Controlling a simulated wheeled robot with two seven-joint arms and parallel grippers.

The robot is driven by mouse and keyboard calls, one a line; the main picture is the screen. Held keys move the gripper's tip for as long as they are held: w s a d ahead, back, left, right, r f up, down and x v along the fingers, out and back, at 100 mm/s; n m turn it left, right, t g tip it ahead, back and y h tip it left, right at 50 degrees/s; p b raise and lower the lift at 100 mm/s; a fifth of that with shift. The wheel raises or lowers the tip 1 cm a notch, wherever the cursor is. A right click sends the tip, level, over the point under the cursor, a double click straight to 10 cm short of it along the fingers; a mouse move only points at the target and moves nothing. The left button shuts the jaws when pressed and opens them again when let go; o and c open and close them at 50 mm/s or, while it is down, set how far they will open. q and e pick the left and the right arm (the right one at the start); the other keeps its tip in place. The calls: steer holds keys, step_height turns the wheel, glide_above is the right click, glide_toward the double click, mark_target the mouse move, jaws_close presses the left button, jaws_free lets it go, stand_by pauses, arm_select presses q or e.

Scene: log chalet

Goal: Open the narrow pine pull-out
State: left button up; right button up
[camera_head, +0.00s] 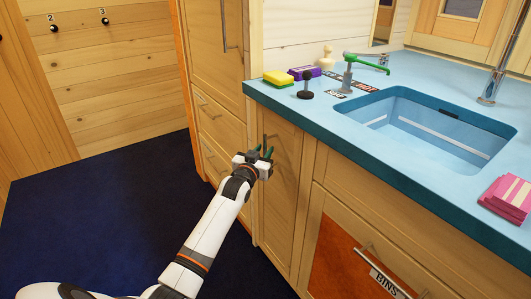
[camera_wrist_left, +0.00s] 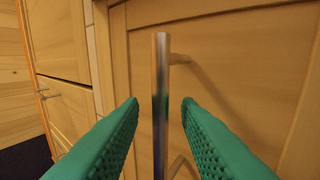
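The narrow pine pull-out (camera_head: 284,205) is a tall, slim front at the left end of the blue counter. It looks flush with the cabinets, so it is closed. Its upright metal bar handle (camera_wrist_left: 161,75) stands off the wood in the left wrist view. My left gripper (camera_head: 264,153) is at this handle, partly covering it in the head view. Its green fingers (camera_wrist_left: 160,103) are open, one on each side of the bar, with a gap visible on both sides. My right gripper is not in view.
The blue counter (camera_head: 310,107) overhangs just above the pull-out, with a yellow sponge (camera_head: 278,78) near its corner. A drawer with an orange panel (camera_head: 340,255) is to the right. Pine drawers (camera_head: 222,125) are to the left. The dark blue floor (camera_head: 105,215) is clear.

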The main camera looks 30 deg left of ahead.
arm_select(q)
steer(key=shift+w+a, duration=0.15)
steer(key=shift+w, duration=0.75)
steer(key=shift+c, duration=0.3)
jaws_close()
steer(key=shift+s, duration=0.1)
